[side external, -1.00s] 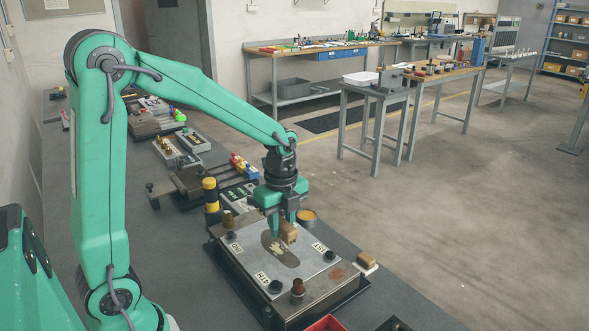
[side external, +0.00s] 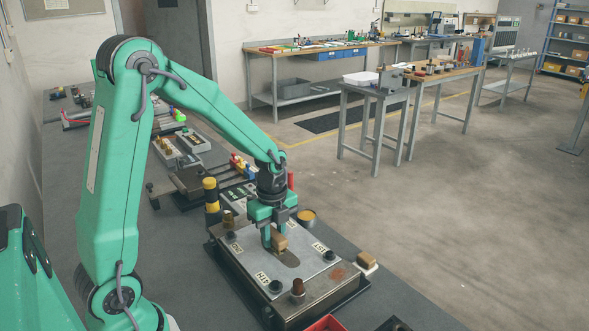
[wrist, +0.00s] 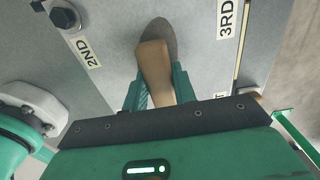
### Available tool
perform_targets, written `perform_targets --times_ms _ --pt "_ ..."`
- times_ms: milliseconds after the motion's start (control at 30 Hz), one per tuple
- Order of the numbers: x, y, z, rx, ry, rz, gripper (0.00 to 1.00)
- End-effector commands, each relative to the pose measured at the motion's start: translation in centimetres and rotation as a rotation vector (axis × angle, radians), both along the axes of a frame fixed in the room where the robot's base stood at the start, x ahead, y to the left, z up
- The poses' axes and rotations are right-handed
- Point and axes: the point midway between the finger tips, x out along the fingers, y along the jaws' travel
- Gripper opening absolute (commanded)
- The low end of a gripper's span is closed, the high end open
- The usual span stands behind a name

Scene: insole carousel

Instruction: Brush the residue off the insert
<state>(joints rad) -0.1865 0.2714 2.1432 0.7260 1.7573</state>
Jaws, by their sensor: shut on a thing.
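My gripper (side external: 272,239) is low over the metal fixture plate (side external: 312,272), shut on a tan block-shaped brush (side external: 280,242). The brush also shows between the fingers in the wrist view (wrist: 155,68). Below it is the dark, sole-shaped insert (side external: 290,259), set in the plate. The insert's rounded end shows beyond the brush in the wrist view (wrist: 164,27). The brush and fingers cover much of the insert. No pale residue shows on its exposed parts; what lies under the brush is hidden. I cannot tell whether the brush touches the insert.
Dark knobs and labels such as 2ND (wrist: 92,53) and 3RD (wrist: 226,20) surround the insert. A brown block (side external: 366,258) lies right of the fixture. A round tin (side external: 307,217) and a yellow-black post (side external: 210,193) stand behind. A red tray (side external: 326,323) is in front.

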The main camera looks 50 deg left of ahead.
Motion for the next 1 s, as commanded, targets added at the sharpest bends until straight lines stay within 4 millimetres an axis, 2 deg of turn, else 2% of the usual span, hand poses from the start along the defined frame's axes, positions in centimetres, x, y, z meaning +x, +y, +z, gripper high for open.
perform_targets --times_ms 33,500,567,667,1000 --pt "0.0 0.4 0.0 0.0 0.001 0.002 0.06" --pt "-0.1 -3.9 0.0 0.0 0.002 -0.004 0.06" --pt "0.0 -3.9 0.3 0.0 0.001 0.0 0.06" --pt "0.1 -3.8 2.6 0.0 -0.006 0.0 0.06" --pt "0.0 -3.8 5.4 0.0 -0.002 0.0 0.06"
